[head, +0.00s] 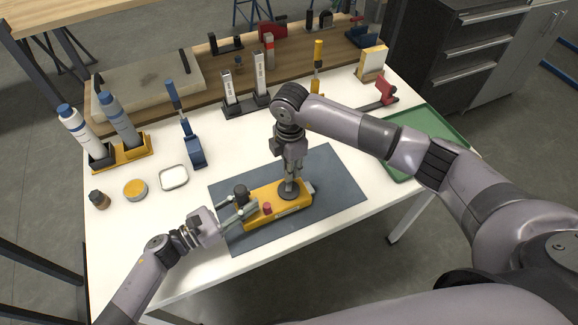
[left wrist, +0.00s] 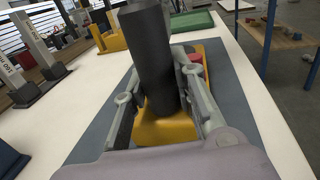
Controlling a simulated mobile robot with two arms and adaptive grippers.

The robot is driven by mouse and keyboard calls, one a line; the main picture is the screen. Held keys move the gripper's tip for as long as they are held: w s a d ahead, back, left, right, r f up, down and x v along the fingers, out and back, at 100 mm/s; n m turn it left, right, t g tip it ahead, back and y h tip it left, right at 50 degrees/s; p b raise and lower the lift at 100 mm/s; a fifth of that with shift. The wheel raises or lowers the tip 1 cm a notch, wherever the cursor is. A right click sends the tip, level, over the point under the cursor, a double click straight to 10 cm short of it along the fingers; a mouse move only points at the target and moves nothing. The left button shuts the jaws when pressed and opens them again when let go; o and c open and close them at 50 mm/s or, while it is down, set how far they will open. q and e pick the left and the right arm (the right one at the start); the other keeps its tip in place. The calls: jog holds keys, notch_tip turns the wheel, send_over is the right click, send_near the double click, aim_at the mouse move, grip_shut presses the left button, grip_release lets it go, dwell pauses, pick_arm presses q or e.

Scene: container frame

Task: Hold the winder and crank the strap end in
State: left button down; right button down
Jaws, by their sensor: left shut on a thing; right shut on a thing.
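The yellow winder (head: 294,207) lies on the dark grey mat (head: 340,182) near the table's front edge. It has a black post at its left end, a small red knob on top and a dark round disc toward its right. My left gripper (head: 246,207) is shut on the winder's left end. In the left wrist view its fingers (left wrist: 160,105) lie either side of the yellow body (left wrist: 165,130) and the black post. My right gripper (head: 290,180) points down and is shut at the crank over the dark disc; its fingers hide the crank handle. I cannot make out the strap end.
A green tray (head: 452,128) is at the right. White-blue bottles (head: 78,130) stand in a yellow holder at the left. A blue tool (head: 194,150), a white dish (head: 174,177) and small jars lie left of the mat. The mat's right part is clear.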

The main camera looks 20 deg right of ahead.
dwell(0.3)
jog(key=c, duration=1.4)
grip_release()
jog(key=shift+c, duration=0.2)
notch_tip(320, 180, up, 12)
pick_arm(q)
jog(key=c, duration=1.2)
grip_release()
jog(key=shift+c, duration=0.2)
